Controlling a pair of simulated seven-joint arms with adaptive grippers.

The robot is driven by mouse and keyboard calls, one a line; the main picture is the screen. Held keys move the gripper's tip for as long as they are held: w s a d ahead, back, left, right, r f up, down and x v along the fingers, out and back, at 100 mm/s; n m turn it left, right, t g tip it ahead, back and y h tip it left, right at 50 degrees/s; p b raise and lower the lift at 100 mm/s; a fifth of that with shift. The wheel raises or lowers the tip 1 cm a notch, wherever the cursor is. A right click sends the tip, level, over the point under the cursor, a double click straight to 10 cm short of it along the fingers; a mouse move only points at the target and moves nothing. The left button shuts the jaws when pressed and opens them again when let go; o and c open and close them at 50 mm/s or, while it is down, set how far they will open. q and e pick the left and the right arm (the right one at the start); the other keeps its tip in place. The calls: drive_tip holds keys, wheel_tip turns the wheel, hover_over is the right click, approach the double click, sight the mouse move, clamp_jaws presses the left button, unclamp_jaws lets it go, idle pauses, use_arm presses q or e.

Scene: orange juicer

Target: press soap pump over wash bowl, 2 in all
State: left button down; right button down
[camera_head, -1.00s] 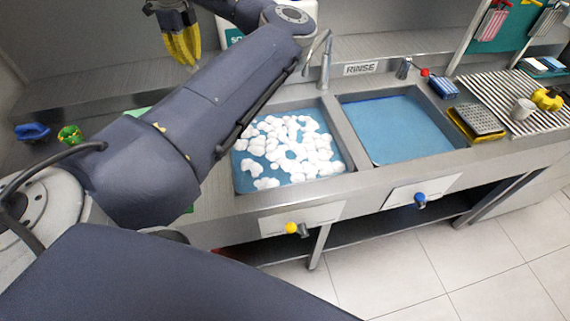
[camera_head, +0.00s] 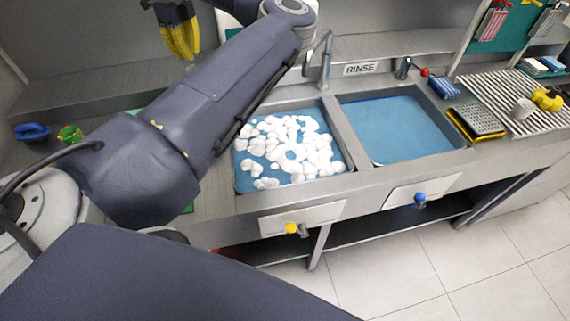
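The wash bowl is the left sink basin (camera_head: 243,178), with blue water and clumps of white foam. A white container with a green label (camera_head: 232,32), probably the soap dispenser, stands behind it at the back and is mostly hidden by my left arm. Its pump cannot be seen. My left gripper (camera_head: 182,50) hangs at the top, left of this container and apart from it, with yellow fingers pointing down. The fingers look close together, with nothing visible between them. My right gripper is not in view.
A tap (camera_head: 322,65) stands behind the sinks, beside a RINSE sign (camera_head: 360,69). The right basin (camera_head: 395,125) holds clear blue water. Blue (camera_head: 32,132) and green (camera_head: 70,134) items lie at left.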

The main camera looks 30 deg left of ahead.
use_arm(q)
drive_tip(key=shift+f, duration=0.1)
drive_tip(key=shift+f, duration=2.4)
drive_tip(key=shift+r, duration=2.5)
wheel_tip(320, 180, up, 6)
